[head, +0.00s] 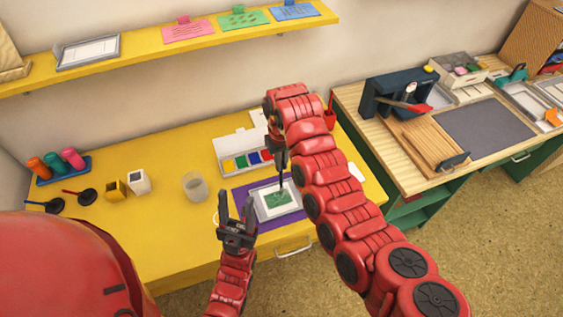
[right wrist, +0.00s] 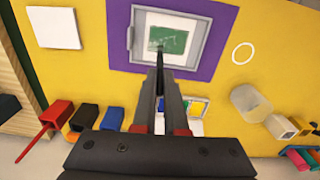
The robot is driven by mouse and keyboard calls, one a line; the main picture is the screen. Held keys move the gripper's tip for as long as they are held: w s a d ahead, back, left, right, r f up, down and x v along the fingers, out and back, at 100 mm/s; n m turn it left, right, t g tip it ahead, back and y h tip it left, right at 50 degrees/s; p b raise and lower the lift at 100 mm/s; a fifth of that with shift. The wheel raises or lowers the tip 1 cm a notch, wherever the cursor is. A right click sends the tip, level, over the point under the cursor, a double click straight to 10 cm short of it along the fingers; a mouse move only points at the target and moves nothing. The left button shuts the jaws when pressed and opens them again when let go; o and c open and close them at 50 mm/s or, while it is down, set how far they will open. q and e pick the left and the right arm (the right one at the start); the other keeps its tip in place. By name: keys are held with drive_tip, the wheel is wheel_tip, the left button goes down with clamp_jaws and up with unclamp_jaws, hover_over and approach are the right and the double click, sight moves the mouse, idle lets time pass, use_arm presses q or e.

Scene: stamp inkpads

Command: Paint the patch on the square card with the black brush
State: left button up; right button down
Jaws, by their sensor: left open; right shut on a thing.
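The white square card (head: 261,205) lies in a grey frame on a purple mat (head: 240,196) and bears a green patch (head: 278,199). In the right wrist view the patch (right wrist: 176,40) looks mostly green with a pale part at its upper left. My right gripper (head: 280,160) is shut on the black brush (head: 281,181), which points down at the patch. In the right wrist view the brush tip (right wrist: 160,47) overlaps the patch; I cannot tell whether it touches. My left gripper (head: 237,208) is open and empty, left of the card near the table's front edge.
A paint box (head: 226,171) stands behind the mat, and a clear cup (head: 195,186) stands to its left. A white block (head: 139,182) and a yellow block (head: 115,190) are further left. A blank white square (right wrist: 53,28) lies beside the mat.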

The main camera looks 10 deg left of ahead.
drive_tip(key=shift+f, duration=0.25)
